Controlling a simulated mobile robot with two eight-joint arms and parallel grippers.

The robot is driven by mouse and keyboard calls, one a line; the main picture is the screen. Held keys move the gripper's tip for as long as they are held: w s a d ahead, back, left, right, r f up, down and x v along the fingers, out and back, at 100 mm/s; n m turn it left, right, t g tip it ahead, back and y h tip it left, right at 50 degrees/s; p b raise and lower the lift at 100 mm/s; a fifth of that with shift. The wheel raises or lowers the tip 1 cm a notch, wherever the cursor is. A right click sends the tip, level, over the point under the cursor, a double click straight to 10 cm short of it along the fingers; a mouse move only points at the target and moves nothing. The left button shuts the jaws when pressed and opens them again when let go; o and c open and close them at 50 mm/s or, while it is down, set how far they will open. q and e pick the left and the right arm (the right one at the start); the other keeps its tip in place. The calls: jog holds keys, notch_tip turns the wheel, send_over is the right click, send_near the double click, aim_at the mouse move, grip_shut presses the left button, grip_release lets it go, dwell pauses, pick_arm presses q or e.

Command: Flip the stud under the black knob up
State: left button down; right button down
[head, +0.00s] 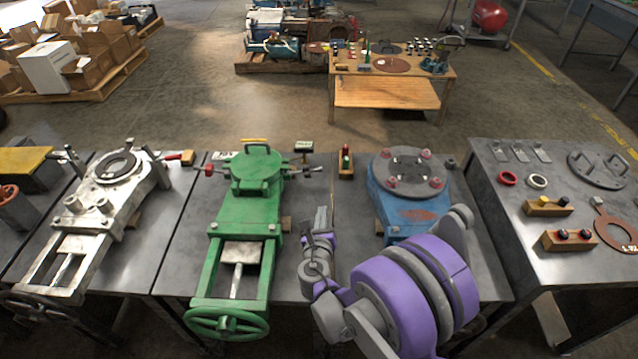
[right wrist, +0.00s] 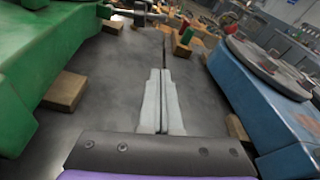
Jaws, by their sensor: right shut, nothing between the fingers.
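A stud sticks out sideways from each side of the lid. The left stud has a red knob (head: 208,170). The right stud (head: 298,172) is grey and ends in a dark knob (head: 315,169); it lies roughly level. In the right wrist view this stud (right wrist: 135,13) shows at the top, beyond the fingers. My right gripper (head: 321,214) is shut and empty, in front of the stud and apart from it, between the green and blue valves. My left gripper is out of view.
The blue valve (head: 403,195) stands right of my right gripper. A wooden block with red and green pieces (head: 346,165) lies at the back. A pale valve (head: 105,195) lies left.

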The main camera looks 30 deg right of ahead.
aim_at(305, 172)
jog(key=b+x, duration=0.1)
jog(key=x, duration=0.8)
jog(key=shift+w+d+f, duration=0.1)
jog(key=shift+d, duration=0.05)
jog(key=w+r, duration=0.2)
jog(key=shift+d+r, duration=0.2)
jog(key=shift+r, duration=0.05)
jog(key=shift+w+r, duration=0.3)
jog(key=shift+r, duration=0.15)
jog(key=shift+r, duration=0.1)
jog(key=shift+r+n, duration=0.25)
jog(key=shift+n, duration=0.05)
